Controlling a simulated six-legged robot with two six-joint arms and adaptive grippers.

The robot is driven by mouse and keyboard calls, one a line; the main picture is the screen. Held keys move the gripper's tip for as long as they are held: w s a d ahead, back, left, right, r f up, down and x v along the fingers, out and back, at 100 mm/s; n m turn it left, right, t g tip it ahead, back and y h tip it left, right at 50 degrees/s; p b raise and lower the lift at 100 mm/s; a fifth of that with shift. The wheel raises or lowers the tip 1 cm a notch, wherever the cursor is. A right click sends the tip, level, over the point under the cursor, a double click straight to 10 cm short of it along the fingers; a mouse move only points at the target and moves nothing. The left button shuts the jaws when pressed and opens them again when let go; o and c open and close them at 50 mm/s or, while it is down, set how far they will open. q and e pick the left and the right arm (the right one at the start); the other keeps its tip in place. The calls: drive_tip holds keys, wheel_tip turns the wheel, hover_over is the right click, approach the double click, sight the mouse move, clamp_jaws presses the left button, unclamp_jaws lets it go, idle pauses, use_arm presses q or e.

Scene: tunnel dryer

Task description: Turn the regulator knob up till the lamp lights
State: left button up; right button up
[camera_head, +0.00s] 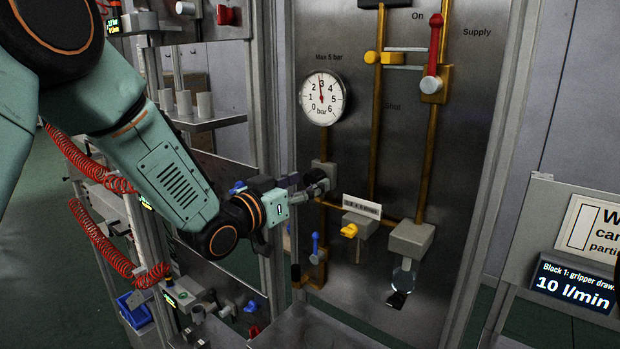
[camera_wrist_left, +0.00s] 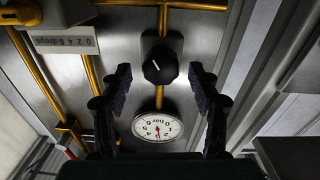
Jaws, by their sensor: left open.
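The regulator knob (camera_wrist_left: 159,66) is round and black with a white pointer line, on a grey block on the metal panel. In the wrist view it lies between and beyond the spread fingers of my left gripper (camera_wrist_left: 160,76), and no contact is visible. In the head view my left gripper (camera_head: 308,188) is at the regulator block (camera_head: 325,169), partly covering the knob. The gauge (camera_head: 321,99) above reads about 3 bar; it also shows in the wrist view (camera_wrist_left: 158,126). I cannot make out a lit lamp on this panel. My right gripper is out of view.
A red lever (camera_head: 434,48) stands upright at the top right of the panel. A yellow knob (camera_head: 349,230), a blue lever (camera_head: 315,246) and a glass bowl (camera_head: 403,274) sit lower. A display (camera_head: 574,287) reads 10 l/min. Red coiled hoses (camera_head: 95,240) hang at left.

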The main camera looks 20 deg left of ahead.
use_arm(q)
drive_tip(key=shift+x, duration=1.15)
drive_tip(key=shift+f, duration=0.1)
